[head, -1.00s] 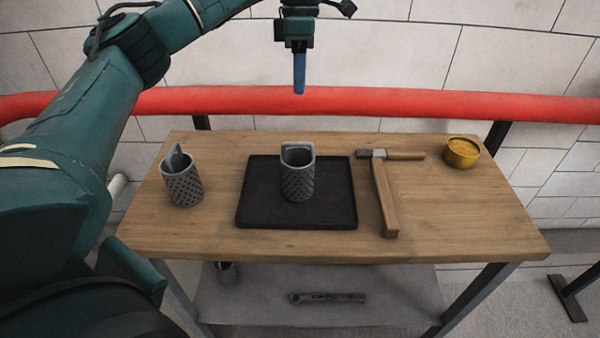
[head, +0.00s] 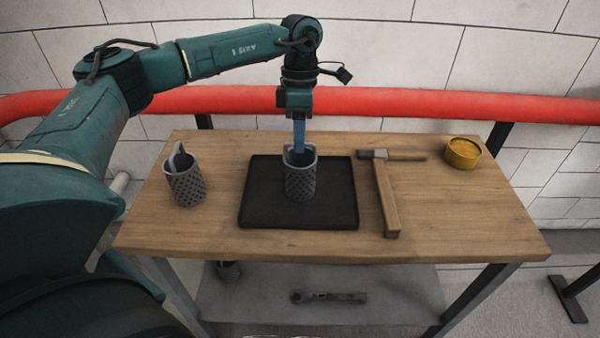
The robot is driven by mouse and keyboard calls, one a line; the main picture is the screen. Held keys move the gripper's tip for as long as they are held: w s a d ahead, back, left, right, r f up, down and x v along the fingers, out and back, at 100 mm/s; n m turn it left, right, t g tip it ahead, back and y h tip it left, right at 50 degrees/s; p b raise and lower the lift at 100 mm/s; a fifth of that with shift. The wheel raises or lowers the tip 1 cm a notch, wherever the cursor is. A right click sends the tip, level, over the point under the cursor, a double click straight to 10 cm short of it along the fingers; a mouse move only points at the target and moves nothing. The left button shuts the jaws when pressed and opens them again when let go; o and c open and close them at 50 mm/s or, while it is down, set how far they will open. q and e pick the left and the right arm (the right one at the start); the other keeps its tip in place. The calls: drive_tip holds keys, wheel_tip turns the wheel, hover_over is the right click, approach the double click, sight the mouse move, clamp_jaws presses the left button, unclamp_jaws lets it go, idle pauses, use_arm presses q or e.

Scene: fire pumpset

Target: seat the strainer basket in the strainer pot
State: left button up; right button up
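A grey perforated strainer basket (head: 300,184) stands upright on the black tray (head: 257,215) in the middle of the table. A second grey perforated basket (head: 186,187), with a raised tab on its rim, stands on the wood at the left. My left gripper (head: 299,148) points straight down with its blue fingers at the open top of the tray basket. The fingers overlap the raised back rim, and I cannot tell whether they touch it. They show edge-on, so their gap is hidden. My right gripper is out of view. No strainer pot can be made out.
A hammer (head: 385,195) lies right of the tray. A brass-coloured cup (head: 462,152) stands at the back right corner of the wooden table (head: 470,215). A red pipe (head: 420,103) runs behind. A wrench (head: 330,297) and a dark perforated thing (head: 229,270) are on the lower shelf.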

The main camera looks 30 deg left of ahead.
use_arm(q)
drive_tip(key=shift+c, duration=0.5)
clamp_jaws()
drive_tip(key=shift+r, duration=0.1)
idle(0.8)
